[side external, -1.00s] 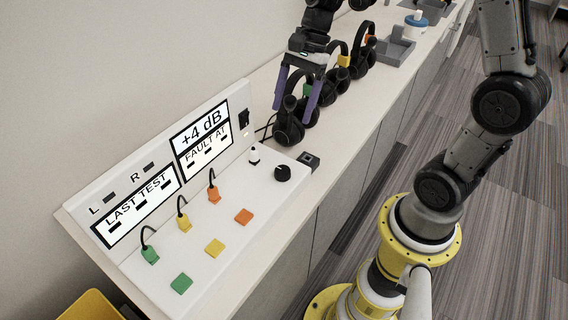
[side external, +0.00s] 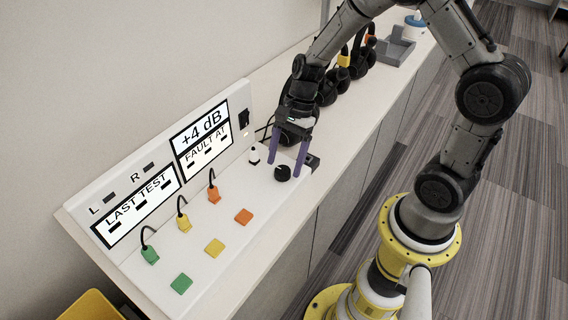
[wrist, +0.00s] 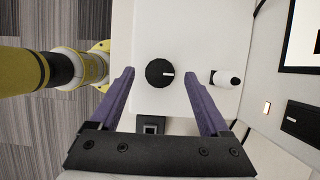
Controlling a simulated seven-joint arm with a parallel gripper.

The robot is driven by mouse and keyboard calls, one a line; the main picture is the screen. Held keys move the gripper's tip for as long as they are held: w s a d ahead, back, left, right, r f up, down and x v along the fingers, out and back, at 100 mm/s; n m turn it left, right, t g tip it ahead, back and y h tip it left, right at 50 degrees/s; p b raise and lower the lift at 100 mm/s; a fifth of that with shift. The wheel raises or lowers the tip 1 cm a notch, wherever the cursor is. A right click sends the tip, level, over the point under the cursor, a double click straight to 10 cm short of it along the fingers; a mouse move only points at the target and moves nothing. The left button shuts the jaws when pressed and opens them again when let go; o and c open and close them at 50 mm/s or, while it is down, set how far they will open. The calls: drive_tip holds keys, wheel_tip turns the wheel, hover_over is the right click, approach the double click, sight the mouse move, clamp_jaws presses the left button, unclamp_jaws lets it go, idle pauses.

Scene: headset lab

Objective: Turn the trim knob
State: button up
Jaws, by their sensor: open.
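The trim knob is a round black knob (side external: 282,173) with a white pointer line, on the white panel near its right end. In the wrist view the knob (wrist: 160,73) sits ahead of and between the two purple fingers, its pointer line aimed right. My gripper (side external: 286,168) is open and empty, fingers pointing down with one to each side of the knob in the side view. It also shows in the wrist view (wrist: 160,80). I cannot tell how high the fingertips are above the panel. The upright screen (side external: 200,130) reads "+4 dB" and "FAULT AT".
A small white switch with a black base (side external: 254,155) stands left of the knob. A small dark block (side external: 312,162) sits at the panel's right end. Green, yellow and orange plugs (side external: 183,221) and square pads (side external: 214,248) lie further left. Headsets (side external: 340,80) stand behind my gripper.

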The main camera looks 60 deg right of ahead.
drive_tip(key=shift+a+f, duration=0.25)
drive_tip(key=shift+f, duration=0.4)
clamp_jaws()
